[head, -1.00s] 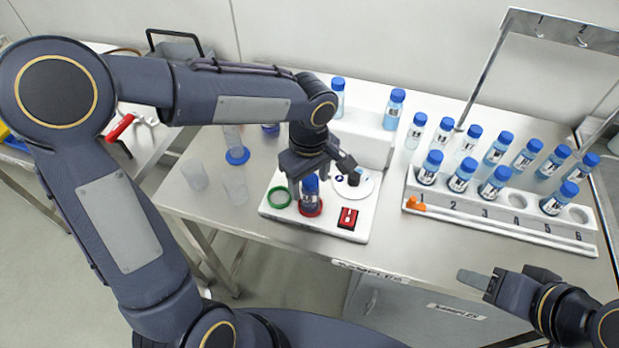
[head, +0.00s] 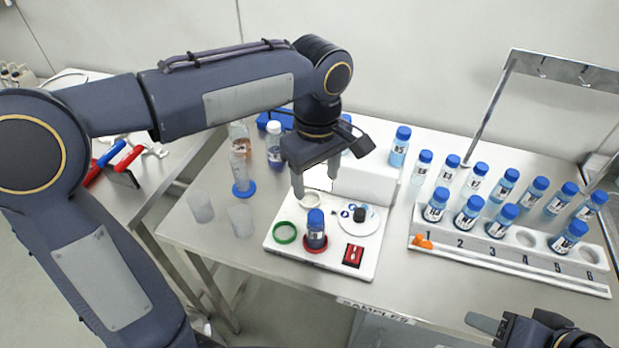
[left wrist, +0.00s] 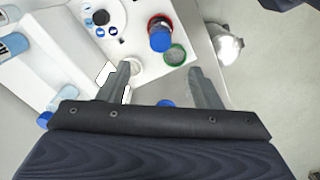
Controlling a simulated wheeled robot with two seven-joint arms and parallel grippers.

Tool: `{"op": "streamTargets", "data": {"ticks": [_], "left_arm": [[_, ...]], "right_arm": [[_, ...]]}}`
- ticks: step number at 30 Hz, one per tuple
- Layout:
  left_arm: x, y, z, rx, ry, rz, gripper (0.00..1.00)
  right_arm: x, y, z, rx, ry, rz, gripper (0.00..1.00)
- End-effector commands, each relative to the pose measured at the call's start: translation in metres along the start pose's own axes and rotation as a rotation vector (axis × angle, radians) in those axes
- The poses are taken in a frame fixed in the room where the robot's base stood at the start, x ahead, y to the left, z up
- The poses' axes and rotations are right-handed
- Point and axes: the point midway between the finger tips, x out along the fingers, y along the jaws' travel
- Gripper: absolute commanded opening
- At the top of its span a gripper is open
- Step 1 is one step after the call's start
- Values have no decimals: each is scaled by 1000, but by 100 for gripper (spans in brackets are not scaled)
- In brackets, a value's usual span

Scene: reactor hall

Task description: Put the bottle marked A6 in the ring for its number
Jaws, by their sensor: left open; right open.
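A blue-capped bottle with dark contents (head: 316,232) stands upright in a red ring on the white board; its label is not readable. It also shows in the left wrist view (left wrist: 160,36). My left gripper (head: 316,186) is open and empty, above and behind that bottle, its fingers (left wrist: 162,88) apart. The numbered rack (head: 480,256), marked 1 to 6, stands at right. Bottles stand in its front ring places 1, 2, 3 and 5; the ring places at 4 (head: 526,240) and 6 (head: 593,254) are empty. I cannot make out A6 anywhere. My right gripper (head: 490,326) is open at the lower right.
A green ring (head: 285,233), a round white dial (head: 358,218) and a red switch (head: 353,255) are on the board. Clear cups (head: 241,221) and more bottles stand left and behind. A raised white block (head: 370,185) and a metal hook frame (head: 490,110) rise behind.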

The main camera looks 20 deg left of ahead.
Motion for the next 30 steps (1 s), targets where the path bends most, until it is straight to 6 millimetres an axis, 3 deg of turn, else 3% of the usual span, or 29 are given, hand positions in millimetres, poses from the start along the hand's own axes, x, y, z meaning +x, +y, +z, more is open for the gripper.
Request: {"op": "streamTargets", "data": {"ticks": [5,8,11,15,21,24,30], "left_arm": [[-4,-2,0,6,0,3,59],[-5,-17,-4,53,-1,27,59],[-4,-50,-10,164,-1,88,59],[10,-110,-10,376,20,228,59],[40,-167,8,629,135,444,59],[52,-180,16,707,199,512,59],[62,-186,23,771,259,560,59]], "right_arm": [[0,0,0,0,0,0,50],[0,0,0,0,0,0,50],[0,0,0,0,0,0,50],[0,0,0,0,0,0,50],[0,0,0,0,0,0,50],[0,0,0,0,0,0,50],[0,0,0,0,0,0,50]]}}
